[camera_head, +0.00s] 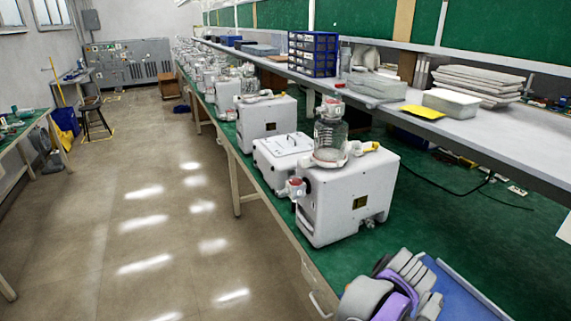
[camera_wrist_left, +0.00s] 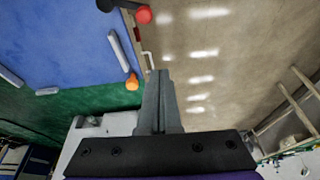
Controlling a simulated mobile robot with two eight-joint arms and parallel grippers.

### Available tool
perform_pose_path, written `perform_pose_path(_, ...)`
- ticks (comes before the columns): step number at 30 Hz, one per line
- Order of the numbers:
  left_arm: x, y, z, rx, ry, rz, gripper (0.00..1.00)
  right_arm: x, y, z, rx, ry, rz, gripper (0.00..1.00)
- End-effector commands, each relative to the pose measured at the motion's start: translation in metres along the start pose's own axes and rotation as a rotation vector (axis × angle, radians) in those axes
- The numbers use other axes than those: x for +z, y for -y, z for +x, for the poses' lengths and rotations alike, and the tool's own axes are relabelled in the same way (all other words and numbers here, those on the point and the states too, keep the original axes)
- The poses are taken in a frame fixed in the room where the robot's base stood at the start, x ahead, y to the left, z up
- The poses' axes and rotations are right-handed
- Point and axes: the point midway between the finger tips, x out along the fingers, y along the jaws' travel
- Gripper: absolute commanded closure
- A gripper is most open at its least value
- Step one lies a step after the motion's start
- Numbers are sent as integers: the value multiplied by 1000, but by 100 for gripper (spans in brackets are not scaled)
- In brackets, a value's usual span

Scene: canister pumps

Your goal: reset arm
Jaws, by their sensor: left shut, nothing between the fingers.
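In the left wrist view my left gripper (camera_wrist_left: 157,74) is shut, its two grey fingers together with nothing between them. They show in front of the table edge and the floor. In the head view a grey and purple part of what looks like my left arm is at the bottom right, over the blue mat (camera_head: 455,290); the fingertips cannot be made out there. The nearest white canister pump (camera_head: 345,205) with its clear glass jar (camera_head: 330,135) stands upright on the green bench, apart from the arm. My right gripper is not seen.
More white pumps (camera_head: 265,120) line the green bench (camera_head: 425,225) going back. A shelf (camera_head: 480,115) runs above it at right, with blue drawers (camera_head: 312,55) and a yellow item (camera_head: 422,112). The left wrist view shows a red ball-shaped item (camera_wrist_left: 143,14) and an orange one (camera_wrist_left: 132,82). The aisle floor is clear.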

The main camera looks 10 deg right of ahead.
Motion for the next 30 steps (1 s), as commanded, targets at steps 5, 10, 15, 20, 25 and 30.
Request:
perform_pose_path(5,-38,92,4,17,26,40,100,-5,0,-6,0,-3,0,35)
perform_pose_path(10,-50,201,9,59,30,102,100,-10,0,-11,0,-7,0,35)
perform_pose_path(15,-32,296,16,98,-7,159,100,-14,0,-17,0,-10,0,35)
perform_pose_path(20,0,363,26,114,-67,206,100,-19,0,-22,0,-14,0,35)
perform_pose_path(25,27,400,37,112,-121,242,100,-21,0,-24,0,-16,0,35)
perform_pose_path(30,36,410,42,110,-141,259,100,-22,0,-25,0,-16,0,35)
